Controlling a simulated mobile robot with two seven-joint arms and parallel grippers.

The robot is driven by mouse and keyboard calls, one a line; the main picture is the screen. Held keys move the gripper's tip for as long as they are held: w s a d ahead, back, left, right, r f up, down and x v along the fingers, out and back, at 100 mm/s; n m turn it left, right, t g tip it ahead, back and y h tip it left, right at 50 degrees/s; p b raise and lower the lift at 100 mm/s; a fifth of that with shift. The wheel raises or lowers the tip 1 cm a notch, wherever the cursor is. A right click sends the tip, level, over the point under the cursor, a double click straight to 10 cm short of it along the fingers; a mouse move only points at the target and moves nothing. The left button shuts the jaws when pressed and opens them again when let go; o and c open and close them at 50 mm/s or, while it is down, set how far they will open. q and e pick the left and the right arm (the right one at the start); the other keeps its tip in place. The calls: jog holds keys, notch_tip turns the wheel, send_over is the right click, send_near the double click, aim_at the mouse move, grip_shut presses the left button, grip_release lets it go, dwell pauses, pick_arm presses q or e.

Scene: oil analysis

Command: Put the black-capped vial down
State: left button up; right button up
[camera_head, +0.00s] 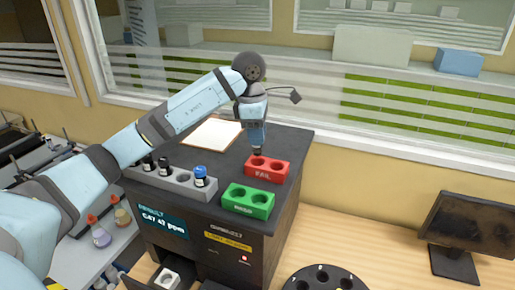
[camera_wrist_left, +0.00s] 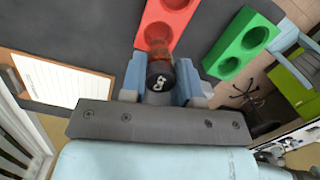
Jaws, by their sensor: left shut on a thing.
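The black-capped vial (camera_wrist_left: 159,80) is between the fingers of my left gripper in the left wrist view, with an amber body beyond the cap. My left gripper (camera_head: 257,149) points down over the left hole of the red FAIL block (camera_head: 268,175) and is shut on the vial. The red block also shows in the left wrist view (camera_wrist_left: 182,18), with the vial at its near end. I cannot tell whether the vial's bottom is inside the hole. The block's other hole looks empty. My right gripper is out of view.
A green block (camera_head: 247,202) with two empty holes sits in front of the red one. A grey rack (camera_head: 180,183) at the left holds black-capped vials and a blue-capped one. A clipboard (camera_head: 213,133) lies behind. A black carousel (camera_head: 325,280) and a monitor (camera_head: 478,232) stand right.

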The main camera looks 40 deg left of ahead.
aim_at(258, 149)
pick_arm(q)
notch_tip(258, 149, down, 4)
jog(key=shift+f+p, duration=0.2)
jog(key=shift+p, duration=0.1)
jog(key=shift+f, duration=0.25)
jog(key=shift+f, duration=0.2)
jog(key=o, duration=0.9)
jog(key=shift+r, duration=0.15)
